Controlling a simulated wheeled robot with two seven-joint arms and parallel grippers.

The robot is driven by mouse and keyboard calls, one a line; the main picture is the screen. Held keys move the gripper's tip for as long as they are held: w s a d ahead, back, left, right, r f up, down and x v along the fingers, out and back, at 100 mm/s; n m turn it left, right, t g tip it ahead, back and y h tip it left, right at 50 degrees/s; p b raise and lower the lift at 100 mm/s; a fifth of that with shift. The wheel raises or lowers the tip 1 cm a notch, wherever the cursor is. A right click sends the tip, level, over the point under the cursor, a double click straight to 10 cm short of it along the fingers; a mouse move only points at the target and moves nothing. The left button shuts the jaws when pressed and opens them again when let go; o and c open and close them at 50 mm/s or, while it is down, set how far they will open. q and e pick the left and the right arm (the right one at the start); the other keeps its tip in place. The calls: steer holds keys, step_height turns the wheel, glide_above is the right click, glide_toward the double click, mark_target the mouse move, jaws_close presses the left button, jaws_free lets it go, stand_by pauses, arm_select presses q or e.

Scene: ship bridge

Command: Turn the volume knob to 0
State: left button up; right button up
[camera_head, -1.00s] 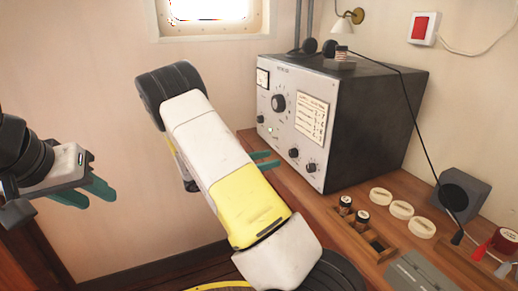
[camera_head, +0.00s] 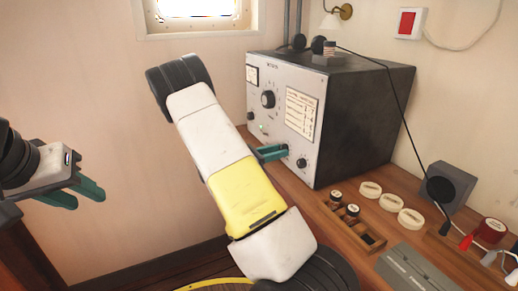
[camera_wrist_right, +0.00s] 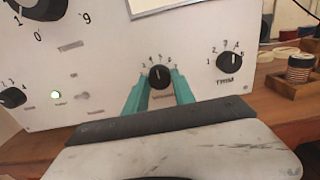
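The grey radio set (camera_head: 360,115) stands on the wooden desk with its pale front panel facing left. A small black knob (camera_wrist_right: 160,76) with numbers around it sits low on the panel; the label below it is too blurred to read. Its pointer stands roughly upright in the right wrist view. My right gripper (camera_head: 286,152) is at this knob, its teal fingers (camera_wrist_right: 161,84) on either side of it with a narrow gap; I cannot tell whether they touch it. In the head view the fingers hide the knob. My left gripper (camera_head: 90,199) is open and empty, far left of the radio.
A similar knob (camera_wrist_right: 229,62) is to the right, another (camera_wrist_right: 12,97) at lower left, and a large dial (camera_wrist_right: 38,8) above. Small jars (camera_head: 336,198), pale round pieces (camera_head: 390,203) and a dark speaker box (camera_head: 449,187) occupy the desk to the right.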

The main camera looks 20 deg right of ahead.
jaws_close()
steer(key=shift+n, duration=0.4)
steer(key=n, duration=1.2)
steer(key=shift+n, duration=0.4)
steer(key=n, duration=0.7)
steer(key=shift+r, duration=0.1)
steer(key=n, duration=0.6)
steer(key=shift+n, duration=0.3)
